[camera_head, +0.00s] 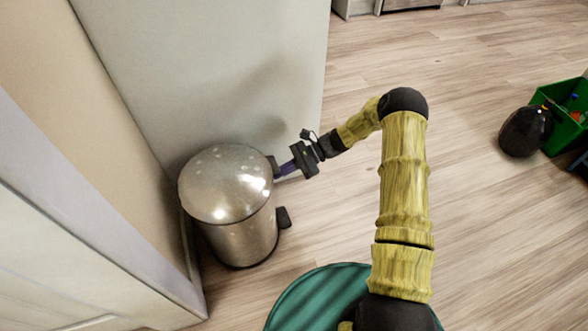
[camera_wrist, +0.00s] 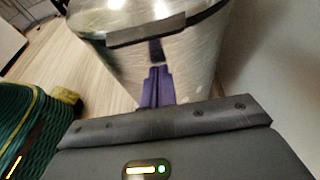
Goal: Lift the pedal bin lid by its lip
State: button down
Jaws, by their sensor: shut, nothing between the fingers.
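The pedal bin (camera_head: 240,236) is a shiny metal cylinder standing in the corner. Its domed lid (camera_head: 226,184) is down on the rim. A dark grey lip (camera_head: 272,166) sticks out from the lid's right side; the lip (camera_wrist: 146,30) also shows in the wrist view. The black pedal (camera_head: 284,217) is low on the same side. My gripper (camera_head: 279,171) is shut and empty, its purple fingers right beside the lip. In the wrist view the fingertips (camera_wrist: 157,72) lie just below the lip; I cannot tell whether they touch it.
A pale wall panel (camera_head: 215,75) stands close behind the bin, and a white cabinet (camera_head: 80,230) is at the left. A green crate (camera_head: 559,133) and a dark rounded object (camera_head: 524,131) are at the far right. The wooden floor between is clear.

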jog(key=shift+w+d+r+b, duration=0.15)
jog(key=shift+r+b, duration=0.5)
jog(key=shift+r, duration=1.25)
